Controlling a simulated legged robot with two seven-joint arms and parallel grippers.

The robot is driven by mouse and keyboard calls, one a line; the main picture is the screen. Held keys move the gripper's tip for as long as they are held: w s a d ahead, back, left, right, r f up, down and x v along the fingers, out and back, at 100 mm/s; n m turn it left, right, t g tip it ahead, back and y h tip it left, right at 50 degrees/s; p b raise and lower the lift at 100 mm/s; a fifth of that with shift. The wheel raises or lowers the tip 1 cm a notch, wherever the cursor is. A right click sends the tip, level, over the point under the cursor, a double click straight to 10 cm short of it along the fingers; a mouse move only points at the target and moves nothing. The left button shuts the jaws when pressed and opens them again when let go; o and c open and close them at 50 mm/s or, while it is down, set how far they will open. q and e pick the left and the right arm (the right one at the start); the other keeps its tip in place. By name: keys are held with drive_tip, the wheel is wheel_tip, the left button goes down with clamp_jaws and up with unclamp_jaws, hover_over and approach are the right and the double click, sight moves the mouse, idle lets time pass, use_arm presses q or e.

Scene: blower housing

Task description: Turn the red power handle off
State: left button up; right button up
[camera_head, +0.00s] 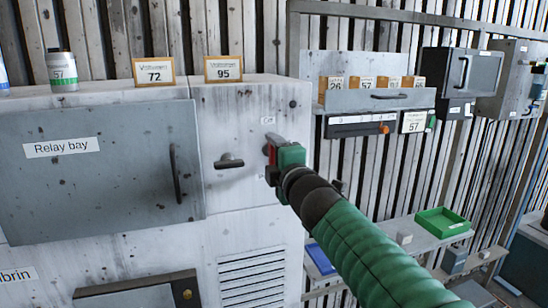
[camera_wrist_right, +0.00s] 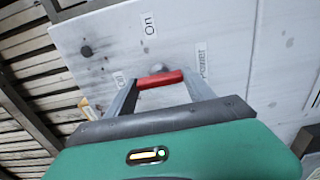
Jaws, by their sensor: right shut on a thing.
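The red power handle (camera_wrist_right: 160,79) lies between the two grey fingers of my right gripper (camera_wrist_right: 158,88), which are shut on it. In the head view the red handle (camera_head: 271,155) shows as a small patch beside the green gripper body, at the right part of the pale cabinet front. My right gripper (camera_head: 272,152) partly hides it there. Which label the handle points to is hard to tell. My left gripper is out of view.
A dark knob (camera_head: 229,161) sticks out left of the handle. The grey "Relay bay" door (camera_head: 95,175) has a vertical pull (camera_head: 176,172). Number cards and a can stand on the cabinet top. A shelf with a green tray (camera_head: 442,221) and blue tray (camera_head: 320,258) is right.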

drive_tip(key=shift+a+f, duration=0.1)
drive_tip(key=shift+f, duration=0.25)
drive_tip(key=o, duration=1.1)
drive_tip(key=shift+o, duration=1.1)
drive_tip(key=shift+r, duration=0.1)
drive_tip(key=shift+o, duration=0.3)
drive_tip(key=shift+r, duration=0.1)
drive_tip(key=shift+s, duration=0.1)
